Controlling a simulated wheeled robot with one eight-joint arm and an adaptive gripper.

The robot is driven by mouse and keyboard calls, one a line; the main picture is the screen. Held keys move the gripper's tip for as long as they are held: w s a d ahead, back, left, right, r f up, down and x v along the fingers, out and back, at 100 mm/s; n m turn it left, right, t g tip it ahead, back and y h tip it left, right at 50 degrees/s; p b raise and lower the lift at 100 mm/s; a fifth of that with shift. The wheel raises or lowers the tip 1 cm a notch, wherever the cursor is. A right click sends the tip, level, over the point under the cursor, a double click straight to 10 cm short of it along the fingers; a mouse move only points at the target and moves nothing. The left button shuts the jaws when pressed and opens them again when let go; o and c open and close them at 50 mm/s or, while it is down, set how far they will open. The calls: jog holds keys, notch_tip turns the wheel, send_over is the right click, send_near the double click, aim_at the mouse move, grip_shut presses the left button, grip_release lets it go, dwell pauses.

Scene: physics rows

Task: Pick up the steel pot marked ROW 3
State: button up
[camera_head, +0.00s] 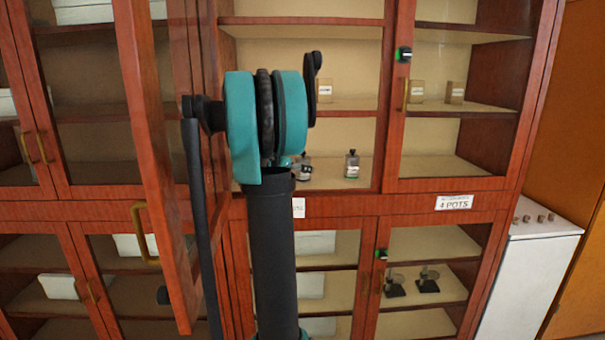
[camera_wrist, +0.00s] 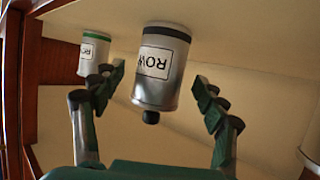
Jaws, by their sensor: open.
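A steel pot (camera_wrist: 162,80) with a dark band and a black knob is in the middle of the wrist view, which shows it upside down. Its white label reads ROW; I cannot read a number. My gripper (camera_wrist: 158,88) is open, with one finger on each side of this pot in the picture; no contact shows. A second steel pot (camera_wrist: 92,58) with a green band is farther left, partly behind the left finger. In the head view, small pots (camera_head: 352,165) stand on a cabinet shelf, one partly behind my arm, which hides my gripper.
The shelf (camera_head: 330,179) is inside a red-wood cabinet. An open door (camera_head: 160,170) stands left of my arm. A wooden post (camera_wrist: 30,80) is at the left in the wrist view. A sign reading POTS (camera_head: 454,202) is at right. Other shelves hold small blocks (camera_head: 455,93).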

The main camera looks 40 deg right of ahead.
jog(key=x, duration=0.3)
jog(key=shift+a, duration=0.1)
jog(key=c, duration=1.5)
